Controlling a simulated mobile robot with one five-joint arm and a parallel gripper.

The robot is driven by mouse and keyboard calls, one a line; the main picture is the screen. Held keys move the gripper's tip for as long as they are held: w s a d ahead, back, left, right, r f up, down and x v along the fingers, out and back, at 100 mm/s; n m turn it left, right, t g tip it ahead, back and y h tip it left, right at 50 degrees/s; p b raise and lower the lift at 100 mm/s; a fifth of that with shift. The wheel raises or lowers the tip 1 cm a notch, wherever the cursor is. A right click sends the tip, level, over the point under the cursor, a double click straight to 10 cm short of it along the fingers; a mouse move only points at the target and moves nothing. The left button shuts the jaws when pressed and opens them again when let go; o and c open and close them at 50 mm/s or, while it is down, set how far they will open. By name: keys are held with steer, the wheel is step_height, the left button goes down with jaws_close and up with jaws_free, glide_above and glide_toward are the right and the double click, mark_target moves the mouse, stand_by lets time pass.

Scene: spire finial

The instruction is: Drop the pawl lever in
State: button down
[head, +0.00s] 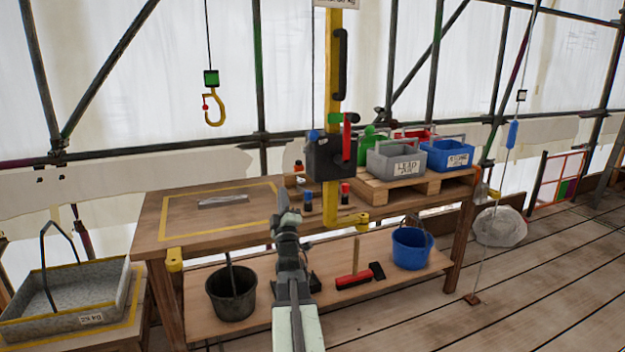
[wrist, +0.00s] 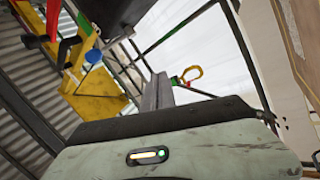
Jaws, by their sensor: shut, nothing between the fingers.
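A red lever (head: 347,136), which looks like the pawl lever, stands upright on the right part of the dark winch box (head: 322,160). The box is mounted on a yellow post (head: 332,84). A red bar (wrist: 53,18) shows at the upper left of the wrist view, near yellow metal (wrist: 90,88) and a blue knob (wrist: 93,56); I cannot tell for sure that it is the same lever. My gripper (head: 283,197) is shut and empty, below and left of the box in the head view. Its closed fingers (wrist: 158,93) point away from the box in the wrist view.
The workbench (head: 180,240) has a yellow-taped area and a flat metal piece (head: 222,201). A pallet (head: 415,188) holds a grey bin (head: 395,160) and a blue bin (head: 447,157). A yellow hook (head: 214,108) hangs at the left. Small bottles (head: 345,193) stand below the box.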

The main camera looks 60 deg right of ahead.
mark_target(313, 140)
steer(key=s+d+r+h, duration=0.1)
steer(key=s+h, duration=0.1)
steer(key=s, duration=0.3)
steer(key=s+d+r+n+t+h+b, duration=0.1)
steer(key=s+r+h, duration=0.1)
steer(key=s, duration=0.4)
steer(key=shift+r+h, duration=0.15)
steer(key=shift+h, duration=0.15)
steer(key=shift+d, duration=0.15)
steer(key=p+x, duration=1)
steer(key=x, duration=0.4)
steer(key=shift+w, duration=0.15)
